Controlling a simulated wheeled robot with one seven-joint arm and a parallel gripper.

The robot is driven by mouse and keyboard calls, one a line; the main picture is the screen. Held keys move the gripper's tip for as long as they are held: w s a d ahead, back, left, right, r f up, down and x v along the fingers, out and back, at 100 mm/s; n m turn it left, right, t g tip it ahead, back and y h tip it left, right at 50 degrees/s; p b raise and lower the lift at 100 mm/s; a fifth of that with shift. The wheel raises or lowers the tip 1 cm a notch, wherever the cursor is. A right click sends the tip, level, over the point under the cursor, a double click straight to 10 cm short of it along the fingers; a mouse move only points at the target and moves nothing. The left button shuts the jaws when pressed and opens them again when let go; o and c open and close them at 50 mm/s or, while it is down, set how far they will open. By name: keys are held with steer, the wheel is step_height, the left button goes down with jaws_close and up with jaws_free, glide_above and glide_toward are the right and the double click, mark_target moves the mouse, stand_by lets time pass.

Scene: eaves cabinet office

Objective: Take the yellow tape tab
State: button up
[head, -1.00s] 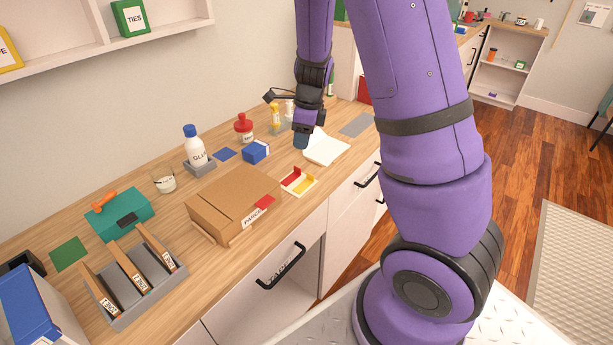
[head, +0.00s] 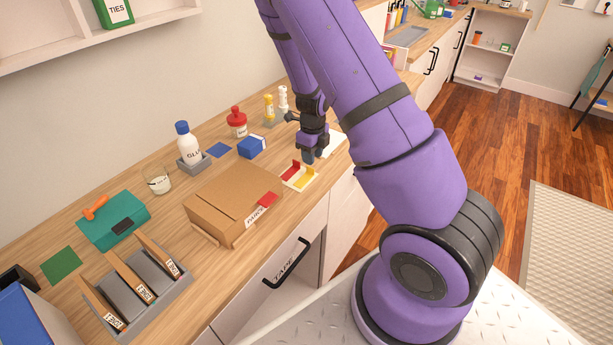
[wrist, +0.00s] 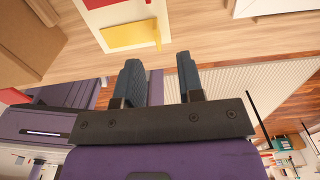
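The yellow tape tab (head: 304,180) lies at the near right of a small cream tray (head: 288,183), beside a red tab (head: 291,171). In the wrist view the yellow tab (wrist: 128,36) is a flat rectangle with a small raised edge at its right end. My gripper (head: 310,159) is just above and behind the tray's right end in the head view. In the wrist view my gripper (wrist: 158,65) has its two dark fingers apart with nothing between them. The yellow tab lies just beyond the fingertips, apart from them.
A cardboard parcel box (head: 225,195) stands left of the tray, with a blue box (head: 251,147) behind. A white sheet (head: 334,143) lies beside my gripper. A glue bottle (head: 188,145) and red-capped bottle (head: 237,122) stand farther back. The counter's front edge is close to the tray.

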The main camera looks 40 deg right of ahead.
mark_target(313, 169)
steer(key=shift+s+f, duration=0.2)
steer(key=shift+f, duration=1.1)
steer(key=shift+s+f, duration=0.15)
steer(key=shift+f, duration=1.1)
jaws_close()
